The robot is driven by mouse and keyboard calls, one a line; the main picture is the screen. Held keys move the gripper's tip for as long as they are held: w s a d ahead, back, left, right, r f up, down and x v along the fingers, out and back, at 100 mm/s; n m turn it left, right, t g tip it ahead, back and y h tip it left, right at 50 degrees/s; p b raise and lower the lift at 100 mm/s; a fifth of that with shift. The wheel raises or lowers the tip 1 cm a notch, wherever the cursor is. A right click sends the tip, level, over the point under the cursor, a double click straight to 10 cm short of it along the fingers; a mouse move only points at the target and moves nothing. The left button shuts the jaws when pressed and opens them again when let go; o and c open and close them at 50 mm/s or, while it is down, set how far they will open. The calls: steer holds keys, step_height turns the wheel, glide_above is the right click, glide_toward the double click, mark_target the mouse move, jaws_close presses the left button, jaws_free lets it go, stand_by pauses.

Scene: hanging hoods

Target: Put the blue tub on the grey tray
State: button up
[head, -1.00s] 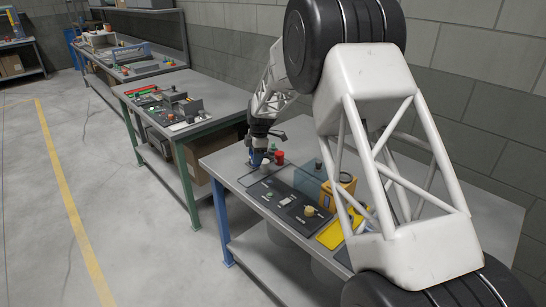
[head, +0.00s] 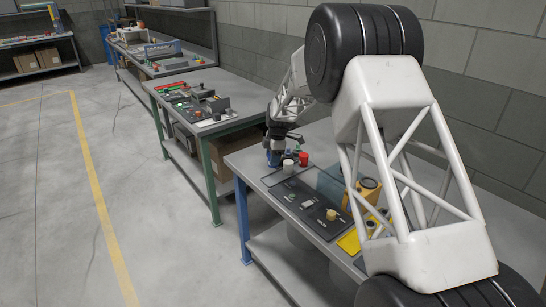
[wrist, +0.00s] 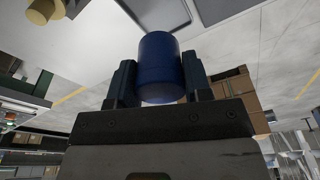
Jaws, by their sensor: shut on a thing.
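The blue tub (wrist: 158,68) is upright in the head view (head: 274,158) and sits between the two fingers of my gripper (wrist: 158,85). My gripper (head: 274,157) is shut on it above the far left end of the near bench. A flat grey tray (head: 273,179) lies at that end, close below the tub. In the wrist view a dark-rimmed flat surface, probably the tray (wrist: 187,14), shows behind the tub. I cannot tell whether the tub touches anything below it.
A white tub (head: 288,166) and a red tub (head: 304,158) stand just right of my gripper.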

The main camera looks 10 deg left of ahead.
steer(key=shift+f, duration=3.05)
steer(key=shift+f, duration=0.55)
steer(key=o, duration=1)
steer(key=shift+r, duration=0.15)
steer(key=shift+w+d+r, duration=0.1)
steer(key=shift+d+r, duration=0.1)
steer(key=shift+r, duration=1.05)
steer(key=shift+w+d+r, duration=0.1)
steer(key=shift+d+r, duration=0.05)
steer(key=shift+r, duration=1.05)
steer(key=shift+w+d+r, duration=0.1)
steer(key=shift+d+r, duration=0.1)
steer(key=shift+r, duration=1.05)
steer(key=shift+s+r, duration=0.1)
steer(key=shift+r, duration=0.05)
